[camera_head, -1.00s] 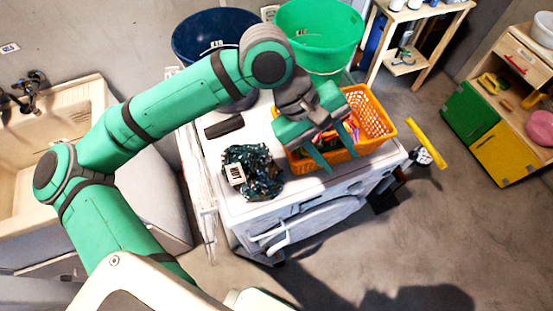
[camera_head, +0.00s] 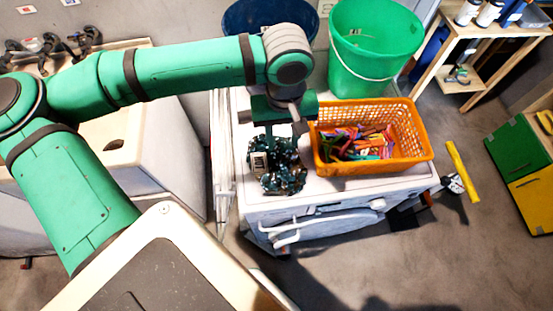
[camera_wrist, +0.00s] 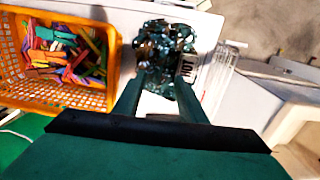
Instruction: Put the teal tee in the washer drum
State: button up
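The teal tee (camera_head: 284,180) is a crumpled dark teal patterned bundle on top of the white washer (camera_head: 345,187), left of the orange basket. It also shows in the wrist view (camera_wrist: 160,45), just beyond my fingertips. A small white tag with dark lettering (camera_head: 259,162) lies against it. My gripper (camera_head: 283,148) points down over the tee. Its two fingers are apart in the wrist view (camera_wrist: 158,90), with part of the tee between and beyond their tips. Whether they touch it is unclear. The washer's front (camera_head: 320,227) is seen steeply from above; the drum inside is hidden.
An orange basket (camera_head: 422,150) of colourful clothes pegs stands right of the tee on the washer. A green bucket (camera_head: 375,45) and a dark blue tub (camera_head: 245,18) are behind. A white rack (camera_head: 222,150) stands left. The floor at front right is mostly clear.

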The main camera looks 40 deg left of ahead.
aim_at(283, 150)
jog(key=shift+f, duration=0.25)
jog(key=f, duration=0.5)
jog(key=shift+w+a, duration=0.2)
jog(key=shift+w, duration=0.1)
jog(key=shift+r, duration=0.1)
grip_shut()
